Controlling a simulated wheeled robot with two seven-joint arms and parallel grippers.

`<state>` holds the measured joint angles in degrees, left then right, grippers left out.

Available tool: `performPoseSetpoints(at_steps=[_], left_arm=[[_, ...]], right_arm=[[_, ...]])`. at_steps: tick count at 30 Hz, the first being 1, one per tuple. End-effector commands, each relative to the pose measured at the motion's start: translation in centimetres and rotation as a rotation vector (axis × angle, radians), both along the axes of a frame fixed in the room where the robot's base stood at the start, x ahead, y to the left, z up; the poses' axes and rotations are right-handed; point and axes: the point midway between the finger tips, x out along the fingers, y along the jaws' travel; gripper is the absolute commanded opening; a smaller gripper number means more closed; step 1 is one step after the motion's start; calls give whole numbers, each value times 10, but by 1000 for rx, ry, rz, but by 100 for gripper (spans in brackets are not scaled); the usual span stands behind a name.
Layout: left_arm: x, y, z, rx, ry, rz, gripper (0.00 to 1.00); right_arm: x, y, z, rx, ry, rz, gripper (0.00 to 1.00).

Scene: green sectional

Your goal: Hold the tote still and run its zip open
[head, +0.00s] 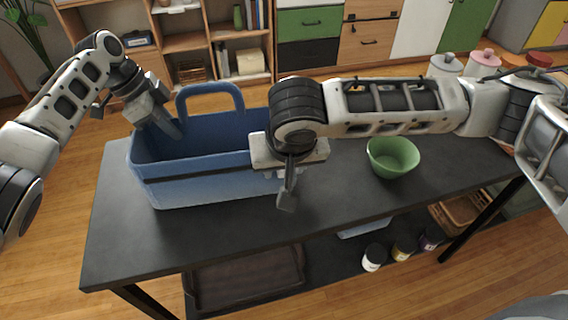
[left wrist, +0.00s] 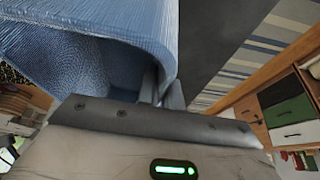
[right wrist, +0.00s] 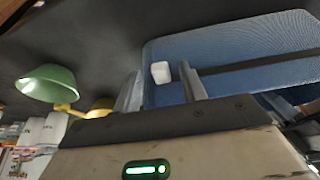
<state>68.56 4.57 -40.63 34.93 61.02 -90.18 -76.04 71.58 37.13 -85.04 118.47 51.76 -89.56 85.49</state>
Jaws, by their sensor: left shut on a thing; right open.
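A blue tote (head: 215,189) with a raised handle stands open-topped on the black table (head: 235,235). A dark zip band (head: 200,173) runs along its front wall; it also shows in the right wrist view (right wrist: 255,76). My left gripper (head: 172,127) is shut on the tote's wall at its left end; in the left wrist view its fingers (left wrist: 162,92) are at the wall's edge. My right gripper (head: 287,200) is open at the tote's front right end. In the right wrist view a small white pull (right wrist: 160,72) shows between its fingers (right wrist: 160,88), apart from both. The pull is hidden in the head view.
A green bowl (head: 394,158) stands on the table to the right, under my right forearm. Several lidded canisters (head: 445,66) stand at the back right. The table's front strip is clear. A lower shelf holds a brown tray (head: 245,280) and small jars (head: 374,257).

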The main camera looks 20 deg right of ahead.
Motion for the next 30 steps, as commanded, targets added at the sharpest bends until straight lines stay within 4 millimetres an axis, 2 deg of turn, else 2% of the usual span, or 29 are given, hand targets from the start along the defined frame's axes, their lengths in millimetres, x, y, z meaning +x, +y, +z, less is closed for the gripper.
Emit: performPoseSetpoints(at_steps=[7, 9, 12, 17, 22, 26, 30], left_arm=[[0, 0, 1, -1, -1, 0, 0], [0, 0, 1, -1, -1, 0, 0], [0, 0, 1, -1, -1, 0, 0], [0, 0, 1, -1, -1, 0, 0], [0, 0, 1, -1, -1, -1, 0], [0, -1, 1, -1, 0, -1, 0], [0, -1, 1, -1, 0, -1, 0]], right_arm=[[0, 0, -1, 0, 0, 1, 42], [0, 0, -1, 0, 0, 1, 22], [0, 0, 0, 0, 0, 0, 0], [0, 1, 0, 0, 0, 1, 0], [2, 17, -1, 0, 0, 4, 0], [4, 44, -1, 2, 1, 7, 0], [7, 84, 0, 5, 1, 6, 0]])
